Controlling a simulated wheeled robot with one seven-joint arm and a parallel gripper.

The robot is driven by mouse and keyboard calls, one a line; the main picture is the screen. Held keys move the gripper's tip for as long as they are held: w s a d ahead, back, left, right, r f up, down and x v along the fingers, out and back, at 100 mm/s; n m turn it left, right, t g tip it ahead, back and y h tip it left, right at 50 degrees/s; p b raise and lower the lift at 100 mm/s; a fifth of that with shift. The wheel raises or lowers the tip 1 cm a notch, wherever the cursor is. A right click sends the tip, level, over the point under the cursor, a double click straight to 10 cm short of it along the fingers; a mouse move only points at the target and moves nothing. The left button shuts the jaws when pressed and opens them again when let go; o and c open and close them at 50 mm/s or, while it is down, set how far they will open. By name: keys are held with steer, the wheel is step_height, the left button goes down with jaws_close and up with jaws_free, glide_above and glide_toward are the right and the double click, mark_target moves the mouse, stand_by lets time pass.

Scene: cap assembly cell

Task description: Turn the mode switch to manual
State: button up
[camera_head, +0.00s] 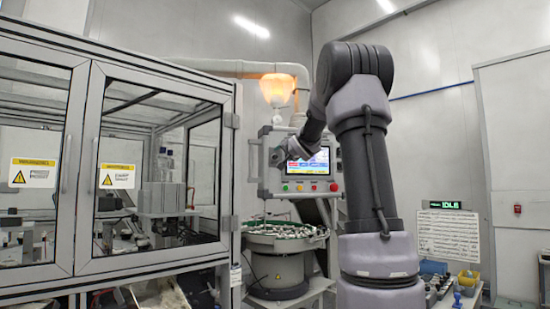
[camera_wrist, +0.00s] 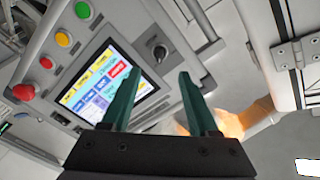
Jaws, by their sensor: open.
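The mode switch (camera_wrist: 157,50) is a dark rotary knob on the grey control panel (camera_wrist: 125,22), beside the lit touchscreen (camera_wrist: 105,82) in the wrist view. My gripper (camera_wrist: 158,71) is open and empty, its two green fingers pointing toward the panel. The knob appears just beyond the fingertips, between their lines and not gripped. In the head view the panel (camera_head: 264,176) stands in the middle, and my arm hides part of it. The knob cannot be made out there, and its setting is too small to read.
A red mushroom button (camera_wrist: 24,92) and green, yellow and red buttons sit along the panel. A glowing orange lamp (camera_head: 277,90) is above it. A bowl feeder (camera_head: 282,243) stands below. A glazed machine enclosure (camera_head: 150,170) fills the left. A sign reading IDLE (camera_head: 445,205) is right.

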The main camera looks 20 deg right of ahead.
mark_target(277, 156)
steer(key=w, duration=0.5)
steer(key=w+d, duration=0.1)
steer(key=w, duration=0.1)
steer(key=shift+w, duration=0.25)
jaws_close()
